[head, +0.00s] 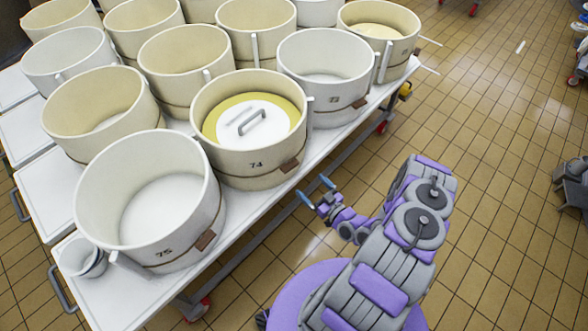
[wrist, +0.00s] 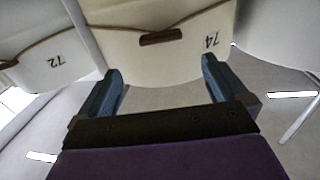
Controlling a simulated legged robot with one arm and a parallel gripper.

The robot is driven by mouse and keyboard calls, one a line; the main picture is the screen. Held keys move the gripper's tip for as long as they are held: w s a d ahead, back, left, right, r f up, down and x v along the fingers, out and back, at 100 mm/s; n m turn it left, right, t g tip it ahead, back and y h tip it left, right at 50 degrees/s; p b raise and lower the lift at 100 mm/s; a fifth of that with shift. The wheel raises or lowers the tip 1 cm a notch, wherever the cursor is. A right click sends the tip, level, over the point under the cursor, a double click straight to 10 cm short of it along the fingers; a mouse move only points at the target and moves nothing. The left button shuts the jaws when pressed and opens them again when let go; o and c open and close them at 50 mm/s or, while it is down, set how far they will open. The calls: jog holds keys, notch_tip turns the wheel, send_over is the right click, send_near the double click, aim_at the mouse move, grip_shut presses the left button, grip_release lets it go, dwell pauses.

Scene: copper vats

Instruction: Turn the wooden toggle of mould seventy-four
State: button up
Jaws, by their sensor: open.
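Mould seventy-four (head: 235,168) is a cream round tub marked 74, standing at the table's near edge with a white handled disc inside. Its wooden toggle (head: 289,165) is a small brown block on the band low on its outer wall. In the wrist view the toggle (wrist: 160,37) lies roughly level, ahead of the fingers and centred between them, left of the number 74. My gripper (head: 315,190) is open and empty, just off the table edge, below and right of the toggle. In the wrist view my gripper (wrist: 160,70) shows both fingers spread, apparently apart from the toggle.
Mould 75 (head: 95,205) stands to the left with its own toggle (head: 205,240). Mould 72 (head: 345,102) stands to the right and also shows in the wrist view (wrist: 45,65). Several more tubs fill the white table (head: 125,300). Tiled floor (head: 480,130) to the right is open.

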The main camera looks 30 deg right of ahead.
aim_at(293, 168)
jog(key=b+x, duration=0.2)
jog(key=x, duration=0.9)
jog(key=c, duration=1)
jog(key=shift+o, duration=0.2)
